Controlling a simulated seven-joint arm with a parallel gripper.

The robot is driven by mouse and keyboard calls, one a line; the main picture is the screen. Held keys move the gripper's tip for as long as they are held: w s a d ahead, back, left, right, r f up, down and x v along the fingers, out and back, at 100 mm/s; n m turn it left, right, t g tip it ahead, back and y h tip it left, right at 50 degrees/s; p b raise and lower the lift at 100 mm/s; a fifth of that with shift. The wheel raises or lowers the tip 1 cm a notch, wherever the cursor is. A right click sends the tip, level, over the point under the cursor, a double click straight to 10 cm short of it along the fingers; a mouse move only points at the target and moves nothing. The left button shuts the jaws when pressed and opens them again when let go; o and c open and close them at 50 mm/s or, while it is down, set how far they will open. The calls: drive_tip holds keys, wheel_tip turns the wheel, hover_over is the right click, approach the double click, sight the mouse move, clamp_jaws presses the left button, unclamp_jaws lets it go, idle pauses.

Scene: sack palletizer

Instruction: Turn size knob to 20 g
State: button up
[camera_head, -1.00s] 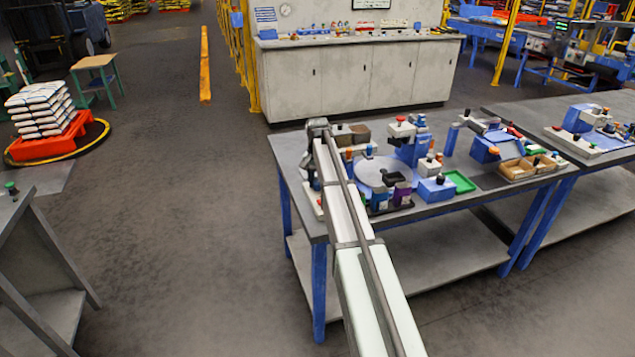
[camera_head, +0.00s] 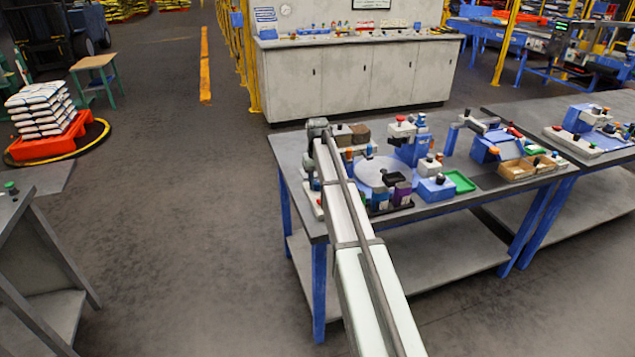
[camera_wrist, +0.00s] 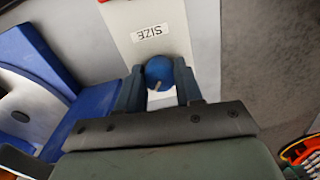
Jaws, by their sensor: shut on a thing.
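In the wrist view, the size knob (camera_wrist: 158,70) is a round blue knob with a pale pointer mark on its lower side. It sits on a white panel beside a label reading SIZE (camera_wrist: 150,33), which appears upside down. My gripper (camera_wrist: 159,80) has its two fingers on either side of the knob and is shut on it. No 20 g marking can be read. In the head view, my arm reaches to the left part of the grey workbench (camera_head: 290,150), and the knob and fingertips are hidden there.
A round grey plate (camera_head: 375,170), a blue device (camera_head: 410,150), a green tray (camera_head: 460,181) and brown boxes (camera_head: 517,170) stand on the bench to the right of my arm. In the wrist view, a blue block (camera_wrist: 75,118) lies left of the fingers.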

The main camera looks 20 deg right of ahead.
sight(317, 182)
drive_tip(key=n, duration=0.4)
drive_tip(key=shift+n, duration=1.8)
drive_tip(key=o, duration=1)
drive_tip(key=shift+o, duration=0.2)
drive_tip(key=shift+r, duration=0.15)
wheel_tip(317, 182, up, 14)
drive_tip(key=shift+f, duration=0.2)
